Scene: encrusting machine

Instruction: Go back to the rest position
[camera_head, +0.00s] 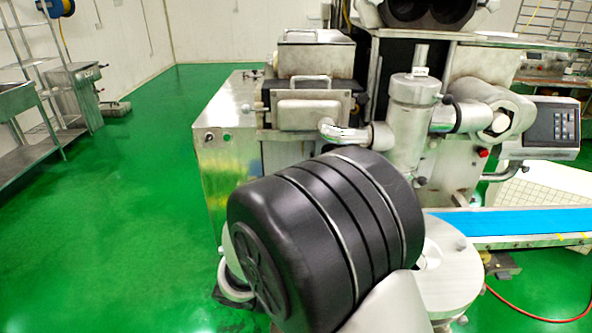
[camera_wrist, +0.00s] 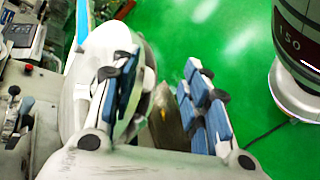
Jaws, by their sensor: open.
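My gripper (camera_wrist: 165,105) shows in the wrist view with its two blue-padded fingers spread apart. It is open. A metal part with a rounded pale rim shows behind and between the fingers, and I cannot tell whether anything touches it. In the head view my own dark arm link fills the lower middle, and my gripper is hidden there. The encrusting machine (camera_head: 225,140) stands behind my arm, with a steel body, a vertical cylinder (camera_head: 408,125) and a control panel (camera_head: 556,127) at the right.
A blue conveyor belt (camera_head: 510,223) runs to the right from a round steel plate (camera_head: 455,275). Steel shelving (camera_head: 62,110) stands at the left wall. The green floor (camera_head: 130,220) is open on the left. A red hose (camera_head: 530,312) lies at the lower right.

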